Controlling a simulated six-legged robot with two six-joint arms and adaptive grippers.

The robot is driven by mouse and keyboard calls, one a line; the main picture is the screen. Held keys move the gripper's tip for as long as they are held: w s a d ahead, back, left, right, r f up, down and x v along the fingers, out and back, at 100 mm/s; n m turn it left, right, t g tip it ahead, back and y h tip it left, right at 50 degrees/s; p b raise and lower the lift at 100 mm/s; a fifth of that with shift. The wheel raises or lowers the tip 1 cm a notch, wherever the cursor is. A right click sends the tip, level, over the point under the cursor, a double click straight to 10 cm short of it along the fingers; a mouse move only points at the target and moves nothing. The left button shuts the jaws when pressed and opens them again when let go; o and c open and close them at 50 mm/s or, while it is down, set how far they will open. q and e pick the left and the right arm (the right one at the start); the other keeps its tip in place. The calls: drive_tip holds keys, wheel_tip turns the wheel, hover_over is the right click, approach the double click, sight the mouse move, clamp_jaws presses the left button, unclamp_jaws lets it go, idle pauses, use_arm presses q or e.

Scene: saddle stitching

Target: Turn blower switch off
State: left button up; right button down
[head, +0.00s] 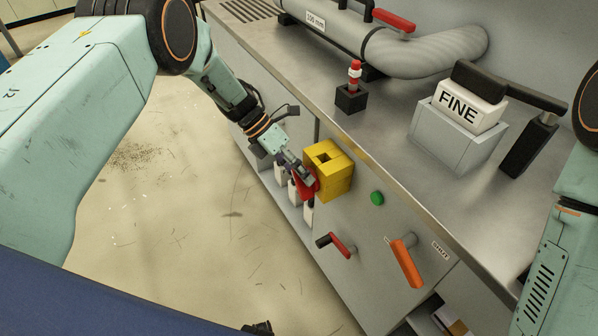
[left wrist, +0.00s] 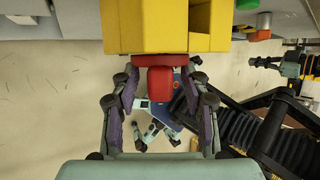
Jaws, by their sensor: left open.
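A yellow box (head: 336,172) with a square opening in its top is fixed on the grey cabinet front, and I take it for the blower switch. A red part (head: 311,183) shows at its left side, partly hidden by my left gripper (head: 304,177). In the left wrist view the yellow box (left wrist: 165,38) fills the top middle. The red part (left wrist: 160,80) sticks out below it, between the two spread fingers of my left gripper (left wrist: 161,92). The gripper is open around it, with gaps on both sides. My right gripper does not show.
On the cabinet front are a green button (head: 377,198), a red handle (head: 338,244) and an orange handle (head: 406,262). A grey block labelled FINE (head: 455,135) and a small red-topped post (head: 354,75) stand on the top. The floor at left is free.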

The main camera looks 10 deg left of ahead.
use_arm(q)
drive_tip(key=shift+s, duration=0.1)
drive_tip(key=v, duration=1.2)
drive_tip(key=shift+a, duration=0.1)
